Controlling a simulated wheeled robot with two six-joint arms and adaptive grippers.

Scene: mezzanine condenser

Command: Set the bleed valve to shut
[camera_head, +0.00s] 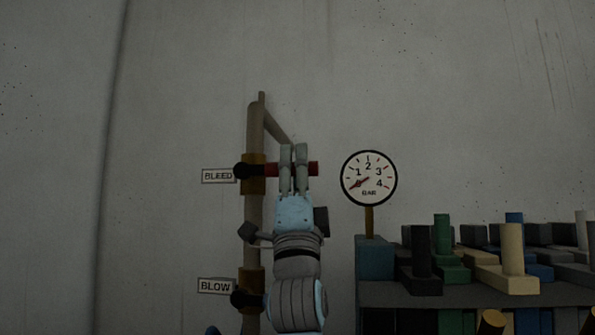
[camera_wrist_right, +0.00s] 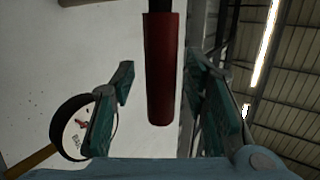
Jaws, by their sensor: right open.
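The bleed valve (camera_head: 252,179) is a brass body with a black hub on a vertical pipe, beside the BLEED label (camera_head: 218,176). Its red handle (camera_head: 313,169) lies level, pointing right across the pipe's line. My right gripper (camera_head: 293,147) is at the handle, with its fingers hiding the middle of it. In the right wrist view the red handle (camera_wrist_right: 160,75) runs between the two open fingers, with a gap visible on each side. Contact is not seen. My left gripper is not in view.
A second valve, marked BLOW (camera_head: 215,286), sits lower on the pipe (camera_head: 254,215), partly behind my right arm. A round pressure gauge (camera_head: 369,178) stands to the right, its needle below 1. A shelf (camera_head: 430,294) with several coloured blocks fills the lower right. The wall above is bare.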

